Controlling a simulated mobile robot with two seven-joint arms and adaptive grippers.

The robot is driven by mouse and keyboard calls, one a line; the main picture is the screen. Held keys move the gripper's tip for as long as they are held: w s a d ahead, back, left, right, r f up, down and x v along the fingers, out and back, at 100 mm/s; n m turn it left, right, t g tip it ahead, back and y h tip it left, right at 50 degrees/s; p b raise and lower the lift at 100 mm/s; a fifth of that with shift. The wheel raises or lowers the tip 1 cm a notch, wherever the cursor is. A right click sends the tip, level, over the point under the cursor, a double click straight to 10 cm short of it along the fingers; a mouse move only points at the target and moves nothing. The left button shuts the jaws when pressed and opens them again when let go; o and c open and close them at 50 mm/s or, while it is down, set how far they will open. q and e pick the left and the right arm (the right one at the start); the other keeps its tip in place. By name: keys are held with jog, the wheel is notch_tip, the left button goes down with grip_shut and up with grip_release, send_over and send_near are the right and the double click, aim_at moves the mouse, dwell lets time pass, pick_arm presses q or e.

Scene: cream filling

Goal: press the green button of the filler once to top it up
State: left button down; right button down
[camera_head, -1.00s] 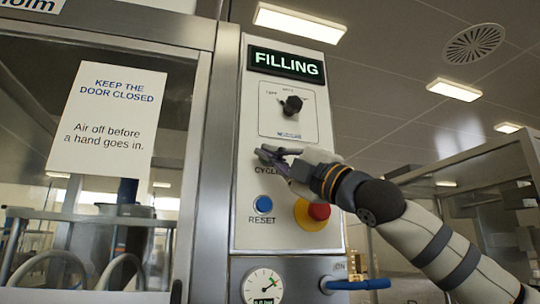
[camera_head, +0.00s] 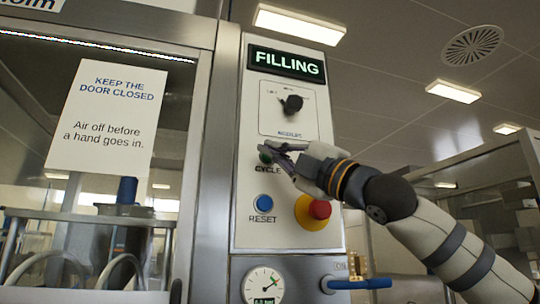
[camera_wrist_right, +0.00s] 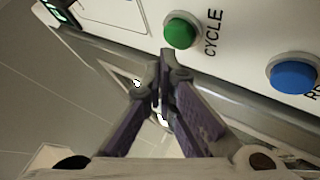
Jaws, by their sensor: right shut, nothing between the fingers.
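The filler's panel (camera_head: 285,225) stands upright under a lit FILLING sign (camera_head: 287,63). The green button (camera_head: 265,157), labelled CYCLE, sits at its middle left, partly covered by my right gripper's fingers in the head view. My right gripper (camera_head: 272,149) is shut and empty, its tips close to the green button. In the right wrist view the whole green button (camera_wrist_right: 181,30) shows just beyond and to the right of the closed fingertips (camera_wrist_right: 163,62), apart from them in the picture. My left gripper is not in view.
A blue RESET button (camera_head: 263,204) and a red stop knob (camera_head: 319,209) on yellow sit below CYCLE. A black selector knob (camera_head: 292,104) is above. A gauge (camera_head: 263,285) and a blue-handled valve (camera_head: 358,284) are lower. A glazed door with a paper sign (camera_head: 106,118) stands left.

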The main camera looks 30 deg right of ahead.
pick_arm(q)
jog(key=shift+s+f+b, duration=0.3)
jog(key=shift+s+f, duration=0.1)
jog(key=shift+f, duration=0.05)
pick_arm(e)
jog(key=s, duration=0.2)
jog(key=s+a, duration=0.1)
jog(key=s, duration=0.2)
jog(key=shift+a, duration=0.1)
jog(key=shift+w, duration=0.1)
